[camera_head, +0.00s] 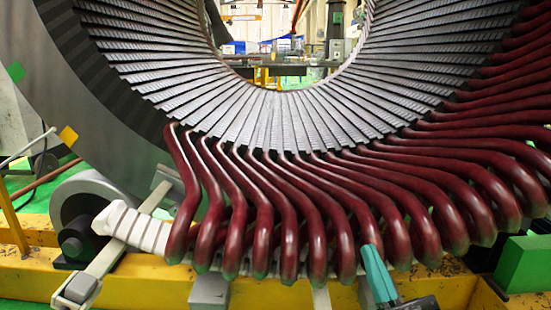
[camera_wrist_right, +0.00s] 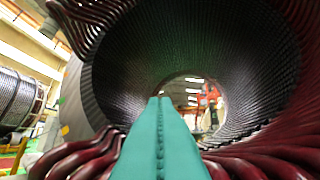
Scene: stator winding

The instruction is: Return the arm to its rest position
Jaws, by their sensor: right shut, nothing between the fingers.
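My right gripper (camera_head: 371,254) shows teal fingers pressed together at the lower right of the head view. It points up at the lower ends of the dark red coils (camera_head: 290,215), in front of them; I cannot tell whether it touches them. In the right wrist view its shut fingers (camera_wrist_right: 160,102) fill the lower middle, with nothing between them. They point toward the open bore of the stator core (camera_wrist_right: 125,65), with red coils on both sides. My left gripper is not in view.
The slotted stator core (camera_head: 110,135) stands over a yellow frame (camera_head: 145,285). A grey roller (camera_head: 85,195) is at the left, and a white wrapped bar (camera_head: 135,228) runs under the coils. A green block (camera_head: 525,264) is at the lower right.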

